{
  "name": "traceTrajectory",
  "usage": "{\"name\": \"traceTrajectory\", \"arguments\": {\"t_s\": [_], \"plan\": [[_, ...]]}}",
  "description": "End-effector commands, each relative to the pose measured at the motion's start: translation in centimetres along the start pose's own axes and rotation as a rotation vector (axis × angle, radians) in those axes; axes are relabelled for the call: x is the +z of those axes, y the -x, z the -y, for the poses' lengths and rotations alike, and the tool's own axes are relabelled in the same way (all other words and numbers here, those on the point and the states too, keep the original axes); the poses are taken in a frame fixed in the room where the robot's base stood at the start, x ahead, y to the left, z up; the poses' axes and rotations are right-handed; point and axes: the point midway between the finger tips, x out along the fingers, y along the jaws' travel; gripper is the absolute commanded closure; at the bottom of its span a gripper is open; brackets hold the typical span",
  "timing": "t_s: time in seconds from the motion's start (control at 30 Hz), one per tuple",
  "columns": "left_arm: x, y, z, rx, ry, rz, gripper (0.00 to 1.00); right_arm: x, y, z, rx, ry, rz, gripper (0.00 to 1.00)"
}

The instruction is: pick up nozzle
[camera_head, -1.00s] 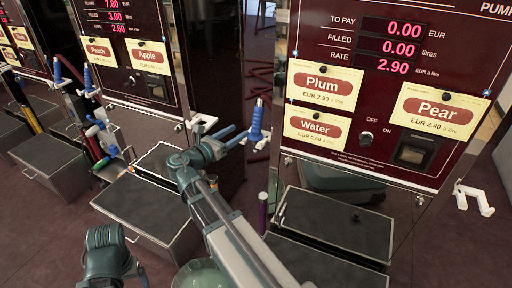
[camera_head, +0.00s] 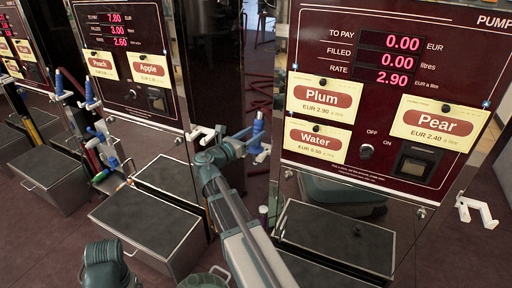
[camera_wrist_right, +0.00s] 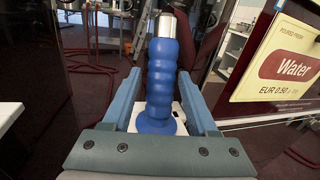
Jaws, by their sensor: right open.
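The nozzle with a ribbed blue handle (camera_head: 257,131) and a metal neck stands upright at the left edge of the Plum and Water pump, by a white holder (camera_head: 262,154). My right gripper (camera_head: 249,138) is open around it. In the right wrist view the blue handle (camera_wrist_right: 161,75) stands between the two open fingers (camera_wrist_right: 159,102), with a gap on each side lower down. Whether a finger touches it higher up is hard to tell. A white part shows behind the handle's lower end.
The pump panel (camera_head: 375,60) with its Water label (camera_head: 316,141) is close to the right of the nozzle. An empty white hook (camera_head: 202,133) is to the left. Other nozzles (camera_head: 90,92) hang at the left pump. A bucket (camera_head: 205,279) stands below.

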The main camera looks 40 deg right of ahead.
Motion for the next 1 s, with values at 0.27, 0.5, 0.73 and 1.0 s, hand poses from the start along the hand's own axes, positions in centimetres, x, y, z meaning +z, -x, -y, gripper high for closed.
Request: {"name": "traceTrajectory", "arguments": {"t_s": [0.27,0.5,0.73,1.0], "plan": [[0.0,0.0,0.0,0.000,0.000,0.000,0.14,0.0,-1.7,0.1,-0.002,0.000,0.000,0.41],[0.0,0.0,0.0,0.000,0.000,0.000,0.14,0.0,-5.0,0.1,-0.001,0.000,0.000,0.41],[0.0,0.0,0.0,0.000,0.000,0.000,0.14,0.0,-5.2,0.2,0.000,0.000,0.000,0.41],[0.0,0.0,0.0,0.000,0.000,0.000,0.14,0.0,-5.2,0.2,0.000,0.000,0.000,0.88]]}}
